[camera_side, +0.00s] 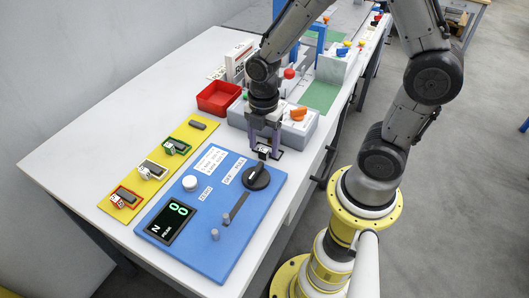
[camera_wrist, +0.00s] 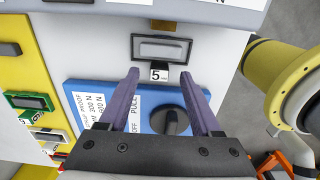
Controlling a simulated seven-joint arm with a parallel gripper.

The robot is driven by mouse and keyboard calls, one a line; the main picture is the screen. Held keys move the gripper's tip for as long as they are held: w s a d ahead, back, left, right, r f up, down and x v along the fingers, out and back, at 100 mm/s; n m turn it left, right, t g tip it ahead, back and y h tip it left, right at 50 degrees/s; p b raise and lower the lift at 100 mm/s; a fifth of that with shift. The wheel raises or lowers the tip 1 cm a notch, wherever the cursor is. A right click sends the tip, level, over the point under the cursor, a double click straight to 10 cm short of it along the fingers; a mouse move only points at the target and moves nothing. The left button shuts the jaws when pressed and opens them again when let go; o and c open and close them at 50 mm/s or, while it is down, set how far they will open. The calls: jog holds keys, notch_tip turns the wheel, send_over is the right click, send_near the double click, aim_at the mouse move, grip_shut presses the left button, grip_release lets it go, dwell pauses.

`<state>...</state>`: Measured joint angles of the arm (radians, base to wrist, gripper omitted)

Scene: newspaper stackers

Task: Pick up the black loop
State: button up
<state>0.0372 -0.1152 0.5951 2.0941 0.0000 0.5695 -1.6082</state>
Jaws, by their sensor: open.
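The black loop (camera_wrist: 134,48) is a flat rectangular frame around a grey piece, with a white tag marked 5 (camera_wrist: 159,75) at its near side. It lies on the white table between the blue panel and the grey box. In the side view the loop (camera_side: 279,153) is partly hidden by my gripper (camera_side: 264,150). My gripper is open and points down close over the loop. In the wrist view my gripper (camera_wrist: 159,73) has its two purple-grey fingers spread on either side of the tag, with nothing seen held between them.
The blue panel (camera_side: 205,245) has a black knob (camera_side: 257,178), pegs and a display. A yellow board (camera_side: 150,165) carries green, white and red framed pieces. A red bin (camera_side: 218,98) and a grey box (camera_side: 298,131) stand behind. The table's right edge is close.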

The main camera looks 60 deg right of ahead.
jog(key=shift+f, duration=0.9)
jog(key=shift+c, duration=0.2)
grip_shut()
jog(key=shift+r, duration=0.1)
